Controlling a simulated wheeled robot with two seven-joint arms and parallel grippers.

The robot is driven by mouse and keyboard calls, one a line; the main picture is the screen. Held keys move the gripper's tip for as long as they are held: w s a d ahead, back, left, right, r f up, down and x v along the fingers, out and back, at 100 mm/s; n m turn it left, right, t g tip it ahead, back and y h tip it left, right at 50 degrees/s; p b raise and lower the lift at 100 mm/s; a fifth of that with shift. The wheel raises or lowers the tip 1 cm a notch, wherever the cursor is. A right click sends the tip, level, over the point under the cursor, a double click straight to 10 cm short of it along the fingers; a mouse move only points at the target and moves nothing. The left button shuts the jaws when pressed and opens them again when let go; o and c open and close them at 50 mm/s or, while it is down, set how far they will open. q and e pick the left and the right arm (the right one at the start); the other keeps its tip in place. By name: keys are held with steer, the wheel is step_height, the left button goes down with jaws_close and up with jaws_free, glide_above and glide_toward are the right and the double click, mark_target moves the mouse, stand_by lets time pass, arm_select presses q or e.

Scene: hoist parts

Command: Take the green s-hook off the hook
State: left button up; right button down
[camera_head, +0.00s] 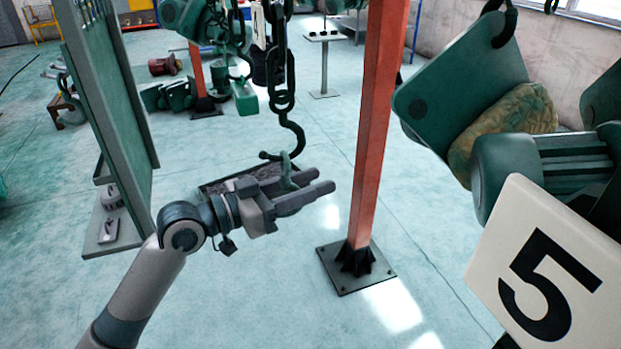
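The green s-hook (286,163) hangs from the dark hook (297,139) at the lower end of a chain in the middle of the head view. My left gripper (326,180) reaches in from the left, level with the s-hook, its fingers pointing right. My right gripper is not in view.
An orange post (372,130) on a dark base plate stands close right of the gripper. A green panel (108,90) stands at the left. Large green hoist parts (465,75) and a sign with a 5 (550,275) fill the right. A dark tray (218,185) lies behind the gripper.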

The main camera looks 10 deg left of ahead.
mark_target(285, 186)
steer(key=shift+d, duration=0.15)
arm_select(q)
jaws_close()
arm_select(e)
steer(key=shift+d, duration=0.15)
arm_select(q)
steer(key=shift+r, duration=0.15)
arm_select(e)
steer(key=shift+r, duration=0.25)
arm_select(q)
steer(key=p, duration=0.2)
steer(key=shift+s+a+r+p, duration=0.15)
steer(key=shift+a+r+p, duration=0.05)
steer(key=shift+r+p, duration=0.15)
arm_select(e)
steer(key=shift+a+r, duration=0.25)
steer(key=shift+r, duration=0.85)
arm_select(q)
steer(key=shift+y, duration=0.3)
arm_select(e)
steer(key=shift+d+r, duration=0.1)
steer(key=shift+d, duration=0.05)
arm_select(q)
steer(key=shift+s+a+g+y+p, duration=0.45)
steer(key=shift+a+g+p, duration=0.25)
steer(key=shift+p, duration=0.65)
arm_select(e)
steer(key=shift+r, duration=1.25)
